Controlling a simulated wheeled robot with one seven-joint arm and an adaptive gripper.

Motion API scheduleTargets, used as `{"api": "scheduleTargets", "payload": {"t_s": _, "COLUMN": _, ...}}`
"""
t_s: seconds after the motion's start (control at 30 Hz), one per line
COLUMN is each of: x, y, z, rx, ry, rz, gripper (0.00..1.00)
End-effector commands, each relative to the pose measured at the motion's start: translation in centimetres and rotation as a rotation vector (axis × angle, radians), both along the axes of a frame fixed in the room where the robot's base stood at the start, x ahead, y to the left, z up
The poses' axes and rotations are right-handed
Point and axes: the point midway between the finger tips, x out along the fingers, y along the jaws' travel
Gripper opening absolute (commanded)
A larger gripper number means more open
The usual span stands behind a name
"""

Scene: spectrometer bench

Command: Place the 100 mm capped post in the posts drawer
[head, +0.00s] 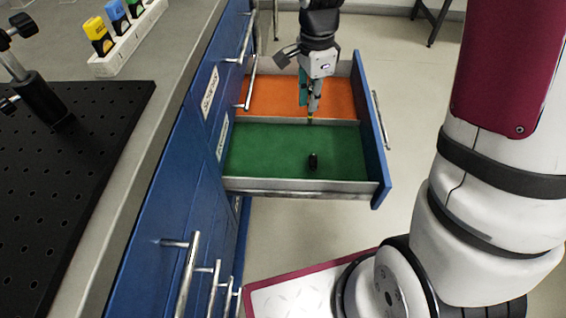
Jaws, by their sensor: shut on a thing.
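My gripper (309,95) points down over the open drawer, near the divider between its orange and green compartments. It is shut on a slim grey piece with a yellowish lower end (310,119), which looks like the capped post. The fingers hide much of it, and its length cannot be read. The open drawer (300,194) has an orange-lined far compartment (345,95) and a green-lined near compartment (260,150). I cannot tell whether the held piece touches the floor or divider. The labels on the cabinet face (210,90) are too small to read.
The blue drawer front (372,130) stands out at the right. Closed drawers with metal handles (190,265) lie nearer. The benchtop holds a black breadboard (70,180) and a white rack (130,45) of coloured-top holders.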

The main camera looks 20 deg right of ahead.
Motion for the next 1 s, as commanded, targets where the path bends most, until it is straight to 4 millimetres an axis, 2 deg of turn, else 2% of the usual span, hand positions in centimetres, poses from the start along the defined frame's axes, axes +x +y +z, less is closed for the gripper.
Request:
{"api": "scheduleTargets", "payload": {"t_s": 0.03, "x": 0.0, "y": 0.0, "z": -0.9, "rx": 0.002, "ry": -0.004, "rz": -0.032, "gripper": 0.0}}
{"api": "scheduleTargets", "payload": {"t_s": 0.37, "x": -0.8, "y": 0.2, "z": -2.0, "rx": 0.01, "ry": -0.002, "rz": -0.142, "gripper": 0.0}}
{"api": "scheduleTargets", "payload": {"t_s": 0.6, "x": -0.9, "y": 0.2, "z": -5.6, "rx": 0.011, "ry": 0.0, "rz": -0.144, "gripper": 0.0}}
{"api": "scheduleTargets", "payload": {"t_s": 0.87, "x": -0.9, "y": 0.2, "z": -8.1, "rx": 0.01, "ry": -0.001, "rz": -0.142, "gripper": 0.0}}
{"api": "scheduleTargets", "payload": {"t_s": 1.0, "x": -0.9, "y": 0.2, "z": -10.5, "rx": 0.011, "ry": 0.002, "rz": -0.143, "gripper": 0.0}}
